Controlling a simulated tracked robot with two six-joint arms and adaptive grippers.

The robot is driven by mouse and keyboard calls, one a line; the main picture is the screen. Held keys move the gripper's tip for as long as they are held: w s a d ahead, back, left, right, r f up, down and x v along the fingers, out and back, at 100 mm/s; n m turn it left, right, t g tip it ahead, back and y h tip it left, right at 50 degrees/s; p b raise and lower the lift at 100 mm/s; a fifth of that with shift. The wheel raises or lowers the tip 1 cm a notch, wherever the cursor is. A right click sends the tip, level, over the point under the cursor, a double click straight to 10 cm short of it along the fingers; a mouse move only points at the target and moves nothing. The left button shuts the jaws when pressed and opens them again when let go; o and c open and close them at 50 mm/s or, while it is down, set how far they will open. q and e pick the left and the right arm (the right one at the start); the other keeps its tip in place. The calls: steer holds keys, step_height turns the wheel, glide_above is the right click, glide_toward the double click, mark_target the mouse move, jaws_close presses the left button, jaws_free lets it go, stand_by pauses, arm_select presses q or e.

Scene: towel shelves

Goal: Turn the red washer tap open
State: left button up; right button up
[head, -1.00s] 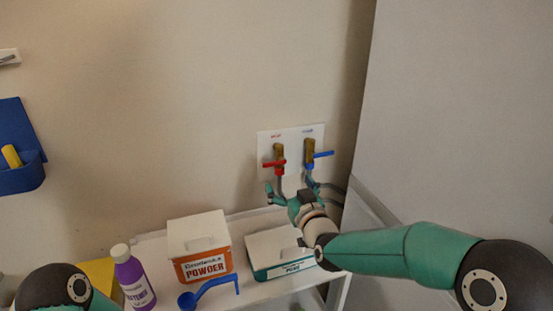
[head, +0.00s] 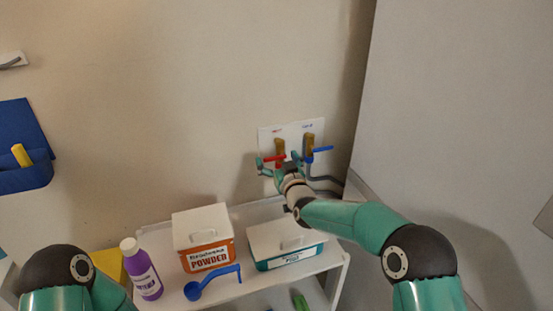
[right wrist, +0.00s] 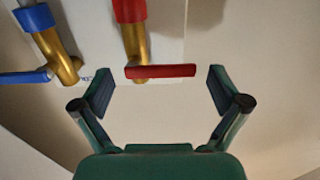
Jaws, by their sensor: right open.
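The red washer tap has a brass body and a red lever handle (head: 274,158), on a white wall plate (head: 292,132). The handle lies roughly level in the right wrist view (right wrist: 160,71), its brass stem running up to a red collar (right wrist: 130,10). My right gripper (head: 278,163) is open just in front of this tap. In the wrist view its fingertips (right wrist: 158,86) stand on either side of the red handle, with gaps and no visible contact. The gripper partly hides the tap in the head view. My left gripper is out of view.
A blue-handled tap (head: 320,149) is close on the right, with hoses below. The shelf (head: 232,288) below holds a powder box (head: 207,258), a white-and-teal box (head: 284,256), a blue scoop (head: 211,283) and a purple bottle (head: 143,275). A grey panel (head: 450,120) stands at right.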

mark_target(278, 162)
steer(key=c, duration=1.1)
steer(key=shift+f+n+b, duration=0.25)
steer(key=shift+n+b, duration=0.05)
steer(key=shift+b, duration=0.45)
steer(key=shift+c, duration=0.2)
steer(key=shift+w+d+f+n+b, duration=0.1)
steer(key=shift+d+f+n+b, duration=0.35)
steer(key=shift+n+b, duration=2.1)
steer(key=shift+w+d+f+n+b, duration=0.1)
steer(key=shift+f+n+b, duration=0.6)
steer(key=shift+n+b, duration=1.9)
steer(key=shift+w+d+f+n+b, duration=0.1)
steer(key=shift+d+f+n+b, duration=0.35)
steer(key=shift+n+b, duration=2.1)
steer(key=shift+a+f+n+p, duration=0.15)
steer(key=shift+f+n+p, duration=0.05)
steer(key=shift+n+p, duration=0.85)
steer(key=o, duration=1)
steer(key=shift+o, duration=0.7)
steer(key=shift+r, duration=0.25)
